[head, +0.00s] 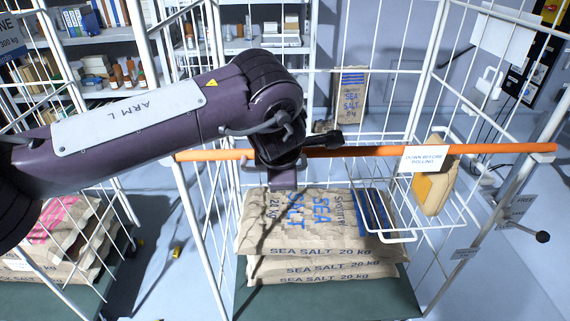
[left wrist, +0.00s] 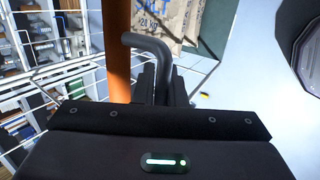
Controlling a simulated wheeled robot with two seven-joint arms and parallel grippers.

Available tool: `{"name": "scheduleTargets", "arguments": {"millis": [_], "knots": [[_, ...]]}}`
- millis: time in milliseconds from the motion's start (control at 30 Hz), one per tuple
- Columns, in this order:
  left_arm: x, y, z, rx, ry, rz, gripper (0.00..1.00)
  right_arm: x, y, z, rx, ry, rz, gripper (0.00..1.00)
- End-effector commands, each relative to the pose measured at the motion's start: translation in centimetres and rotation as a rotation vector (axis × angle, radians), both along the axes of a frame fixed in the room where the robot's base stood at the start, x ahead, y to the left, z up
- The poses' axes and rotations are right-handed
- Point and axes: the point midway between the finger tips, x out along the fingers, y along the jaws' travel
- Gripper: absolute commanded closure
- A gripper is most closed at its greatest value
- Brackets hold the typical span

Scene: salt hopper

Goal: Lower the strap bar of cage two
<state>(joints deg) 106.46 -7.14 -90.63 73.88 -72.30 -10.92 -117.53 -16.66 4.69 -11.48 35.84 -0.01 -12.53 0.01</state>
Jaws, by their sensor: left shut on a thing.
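The orange strap bar (head: 370,151) runs across the upper front of the white wire cage (head: 205,230), nearly level, with a white label (head: 423,158) on it. My left arm reaches in from the left, and its wrist hides part of the bar. In the left wrist view the bar (left wrist: 118,45) runs beside my left gripper (left wrist: 165,88). The gripper is shut on a grey bent handle (left wrist: 150,43) next to the bar. My right gripper is not in view.
Stacked sea salt sacks (head: 320,268) lie in the cage behind the bar. A wire basket (head: 400,236) holds a yellow-brown packet (head: 434,188). Another cage with sacks (head: 75,235) is at the left.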

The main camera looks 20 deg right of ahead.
Motion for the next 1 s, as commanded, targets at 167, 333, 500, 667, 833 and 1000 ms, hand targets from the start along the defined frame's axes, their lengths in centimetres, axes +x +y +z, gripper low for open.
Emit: {"name": "scheduleTargets", "arguments": {"millis": [167, 333, 500, 667, 833, 1000], "knots": [[0.0, 0.0, -0.4, 0.013, -0.004, -0.001, 1.0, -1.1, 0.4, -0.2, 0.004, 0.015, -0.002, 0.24], [-0.1, 0.1, -0.6, 0.017, -0.001, -0.001, 1.0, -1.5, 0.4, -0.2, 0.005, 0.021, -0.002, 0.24], [-0.1, 0.1, -0.7, 0.019, 0.0, -0.001, 0.82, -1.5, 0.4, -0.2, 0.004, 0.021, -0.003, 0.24], [-0.1, 0.1, -0.6, 0.015, 0.0, 0.0, 0.8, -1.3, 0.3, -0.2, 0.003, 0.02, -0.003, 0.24], [-0.1, 0.1, -0.3, 0.013, -0.002, 0.0, 0.8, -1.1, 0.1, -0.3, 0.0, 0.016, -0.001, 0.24], [-1.1, 0.6, 1.4, 0.013, -0.004, -0.001, 0.8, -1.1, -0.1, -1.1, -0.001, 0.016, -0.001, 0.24]]}}
